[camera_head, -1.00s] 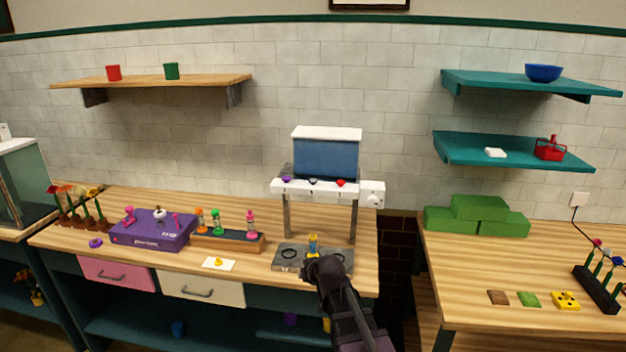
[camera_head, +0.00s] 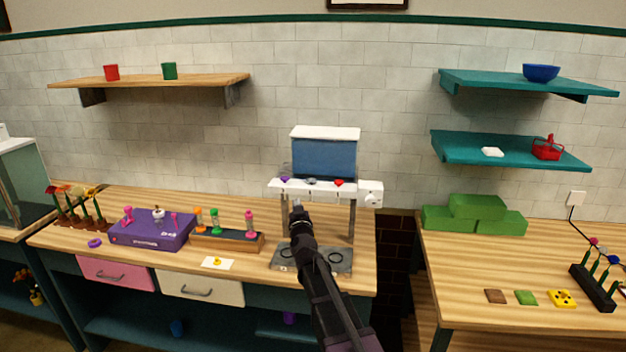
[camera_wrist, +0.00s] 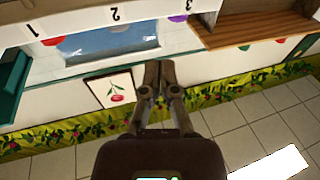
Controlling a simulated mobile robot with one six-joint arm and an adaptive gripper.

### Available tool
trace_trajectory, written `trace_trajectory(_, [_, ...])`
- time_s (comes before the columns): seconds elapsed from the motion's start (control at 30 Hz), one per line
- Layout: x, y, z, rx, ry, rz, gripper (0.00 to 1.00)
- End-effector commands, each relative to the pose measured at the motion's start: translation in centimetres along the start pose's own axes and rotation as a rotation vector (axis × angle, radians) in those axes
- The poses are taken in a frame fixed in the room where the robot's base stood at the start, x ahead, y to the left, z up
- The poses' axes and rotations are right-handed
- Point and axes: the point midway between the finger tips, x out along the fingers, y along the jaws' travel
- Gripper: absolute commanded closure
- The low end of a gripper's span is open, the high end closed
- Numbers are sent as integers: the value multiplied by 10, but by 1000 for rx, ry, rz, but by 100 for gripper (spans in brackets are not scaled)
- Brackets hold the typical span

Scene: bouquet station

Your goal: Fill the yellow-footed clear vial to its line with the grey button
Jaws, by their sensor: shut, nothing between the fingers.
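The white dispenser (camera_head: 327,188) with a blue tank stands at the back of the left bench. Its front bar carries a purple button, a grey button (camera_head: 311,181) and a red button. My gripper (camera_head: 296,205) is shut and empty, raised in front of the dispenser, below and a little left of the grey button. I cannot tell whether it touches anything. The yellow-footed vial does not show now; my arm covers the middle of the dark base plate (camera_head: 340,260), where it stood earlier. In the wrist view my gripper's closed fingers (camera_wrist: 158,75) have nothing between them.
A wooden rack (camera_head: 235,242) with several coloured-footed vials and a purple box (camera_head: 150,232) stand left of the dispenser. A card (camera_head: 217,263) lies in front. Green blocks (camera_head: 475,214) sit on the right bench, across a gap.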

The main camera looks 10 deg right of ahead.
Motion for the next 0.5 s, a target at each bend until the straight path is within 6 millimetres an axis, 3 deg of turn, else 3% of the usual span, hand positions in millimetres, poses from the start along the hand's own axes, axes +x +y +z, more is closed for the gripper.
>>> trace_trajectory(0.2, [16, 15, -22, -8, 120, 148, 100])
trace_trajectory(0.5, [20, 30, -36, -15, 193, 280, 100])
